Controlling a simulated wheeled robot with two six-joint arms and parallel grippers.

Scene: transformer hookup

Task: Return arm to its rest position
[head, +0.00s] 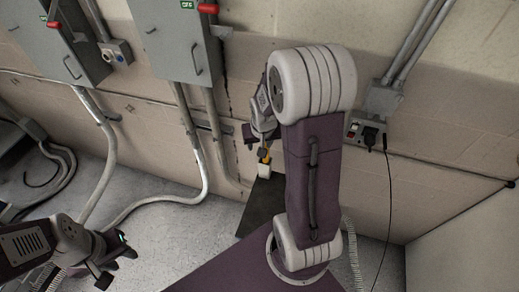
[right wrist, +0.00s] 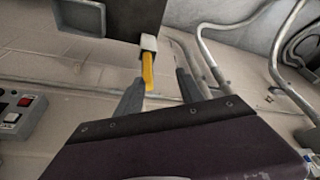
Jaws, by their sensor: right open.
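My right arm fills the middle of the head view, and its open right gripper (head: 256,138) is beside the wall, partly hidden by the arm. In the right wrist view the two fingers of the right gripper (right wrist: 163,78) stand apart. A yellow piece with a white block (right wrist: 148,66) shows by the left finger, at the corner of a dark box (right wrist: 120,22). The yellow and white piece also shows in the head view (head: 264,162), just below the gripper. I cannot tell whether the fingers touch it. My left gripper (head: 118,268) is at the lower left with its fingers spread, empty.
Grey switch boxes (head: 172,40) (head: 62,45) with red levers hang on the wall, with conduits (head: 200,160) below. An outlet box (head: 367,131) with a plugged cord is right of my arm. A dark panel (head: 258,205) is below. Open floor (head: 165,240) lies between the arms.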

